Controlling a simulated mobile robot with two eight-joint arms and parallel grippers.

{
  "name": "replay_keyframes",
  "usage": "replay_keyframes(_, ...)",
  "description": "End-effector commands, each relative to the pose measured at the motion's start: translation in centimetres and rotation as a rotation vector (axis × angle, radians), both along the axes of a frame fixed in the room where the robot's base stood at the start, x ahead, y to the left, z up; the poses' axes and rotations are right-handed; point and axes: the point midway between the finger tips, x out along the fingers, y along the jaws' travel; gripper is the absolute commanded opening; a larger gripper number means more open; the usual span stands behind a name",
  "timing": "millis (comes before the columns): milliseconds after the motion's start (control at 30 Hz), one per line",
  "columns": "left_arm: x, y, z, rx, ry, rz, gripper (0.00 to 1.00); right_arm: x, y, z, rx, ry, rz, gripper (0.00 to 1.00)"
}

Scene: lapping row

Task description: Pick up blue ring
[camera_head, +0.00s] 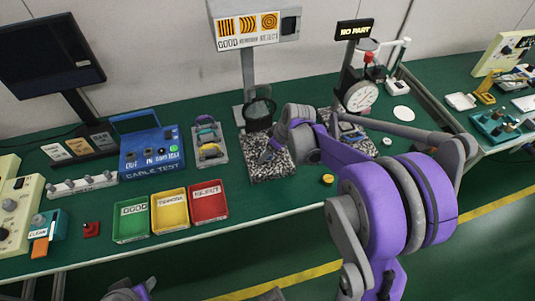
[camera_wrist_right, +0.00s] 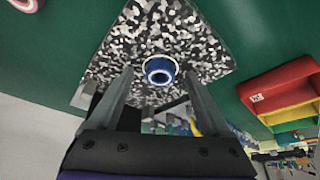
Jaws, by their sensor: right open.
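The blue ring (camera_wrist_right: 160,71) lies on a black-and-white speckled plate (camera_wrist_right: 190,35) in the right wrist view. My right gripper (camera_wrist_right: 159,75) is open, with one finger on each side of the ring in the picture. Neither finger visibly touches it; how far the tips are above the plate I cannot tell. In the head view my right gripper (camera_head: 267,155) reaches down over the speckled plate (camera_head: 272,175), and I cannot make out the ring there. My left gripper is not clearly in view; only a grey and purple piece of mine shows at the bottom edge.
Green, yellow and red bins (camera_head: 208,203) stand left of the plate. A black mesh cup (camera_head: 259,112) on a post stands behind it, and a dial gauge (camera_head: 359,97) to the right. A small yellow piece (camera_head: 328,180) lies on the bench. Bare green bench lies in front of the plate.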

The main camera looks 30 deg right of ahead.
Motion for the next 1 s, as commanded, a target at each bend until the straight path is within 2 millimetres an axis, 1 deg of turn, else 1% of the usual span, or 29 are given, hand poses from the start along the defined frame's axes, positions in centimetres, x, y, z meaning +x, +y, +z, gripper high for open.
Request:
replay_keyframes(200, 0.00, 0.00, 0.00, 0.000, 0.000, 0.000, 0.47, 0.05, 0.02, -0.12, 0.000, 0.000, 0.000, 0.82)
replay_keyframes(233, 0.00, 0.00, 0.00, 0.000, 0.000, 0.000, 0.47, 0.05, 0.02, -0.12, 0.000, 0.000, 0.000, 0.80)
replay_keyframes(367, 0.00, 0.00, 0.00, 0.000, 0.000, 0.000, 0.47, 0.04, 0.02, -0.10, 0.000, 0.000, 0.000, 0.57)
replay_keyframes(400, 0.00, 0.00, 0.00, 0.000, 0.000, 0.000, 0.47, 0.04, 0.02, -0.10, 0.000, 0.000, 0.000, 0.50)
replay_keyframes(467, 0.00, 0.00, 0.00, 0.000, 0.000, 0.000, 0.47, 0.04, 0.02, -0.10, 0.000, 0.000, 0.000, 0.39)
replay_keyframes(500, 0.00, 0.00, 0.00, 0.000, 0.000, 0.000, 0.47, 0.04, 0.02, -0.10, 0.000, 0.000, 0.000, 0.32)
replay_keyframes(567, 0.00, 0.00, 0.00, 0.000, 0.000, 0.000, 0.47, 0.03, 0.01, -0.10, 0.000, 0.000, 0.000, 0.21)
replay_keyframes(600, 0.00, 0.00, 0.00, 0.000, 0.000, 0.000, 0.47, 0.03, 0.01, -0.10, 0.000, 0.000, 0.000, 0.14)
replay_keyframes(667, 0.00, 0.00, 0.00, 0.000, 0.000, 0.000, 0.47, 0.03, 0.01, -0.10, 0.000, 0.000, 0.000, 0.03)
replay_keyframes(700, 0.00, 0.00, 0.00, 0.000, 0.000, 0.000, 0.47, 0.03, 0.01, -0.10, 0.000, 0.000, 0.000, 0.00)
replay_keyframes(900, 0.00, 0.00, 0.01, 0.000, 0.000, 0.000, 0.47, 0.03, 0.01, -0.07, 0.000, 0.000, 0.000, 0.00)
replay_keyframes(1000, 0.01, 0.00, 0.07, 0.000, 0.000, 0.000, 0.47, 0.02, 0.02, 0.37, 0.000, 0.000, 0.000, 0.00)
